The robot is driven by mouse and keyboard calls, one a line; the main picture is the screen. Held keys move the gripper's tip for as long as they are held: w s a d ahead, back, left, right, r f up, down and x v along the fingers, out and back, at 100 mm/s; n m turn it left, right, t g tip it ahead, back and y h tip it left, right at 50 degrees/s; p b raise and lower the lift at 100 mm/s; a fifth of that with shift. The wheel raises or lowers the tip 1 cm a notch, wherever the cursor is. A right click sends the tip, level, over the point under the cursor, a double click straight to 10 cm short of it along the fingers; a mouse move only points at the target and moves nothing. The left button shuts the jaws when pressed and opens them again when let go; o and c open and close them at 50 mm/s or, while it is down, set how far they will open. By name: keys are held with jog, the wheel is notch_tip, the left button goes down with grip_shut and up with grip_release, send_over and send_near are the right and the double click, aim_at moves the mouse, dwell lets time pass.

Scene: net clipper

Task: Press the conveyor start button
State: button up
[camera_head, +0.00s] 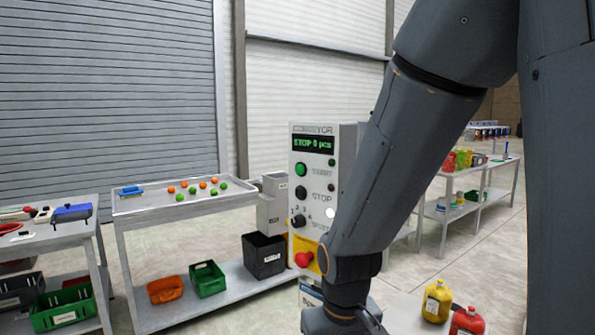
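The conveyor control box (314,150) stands upright near the middle of the head view. Its small screen (313,144) reads "STOP 0 pcs". The green start button (301,169) is in plain view below the screen, beside the label START. A black stop button (300,192) is under it, then a speed knob (298,220). A red emergency button (304,259) sits on a yellow plate at the bottom. My arm hangs down in front of the box's right and lower part. My gripper is outside the picture, below the wrist at the bottom edge.
A table with a tray of orange and green balls (200,190) stands left of the box. Crates, including a black bin (264,255), are on its lower shelf. Yellow (437,300) and red (467,322) containers stand at the lower right. Floor shows behind the tables.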

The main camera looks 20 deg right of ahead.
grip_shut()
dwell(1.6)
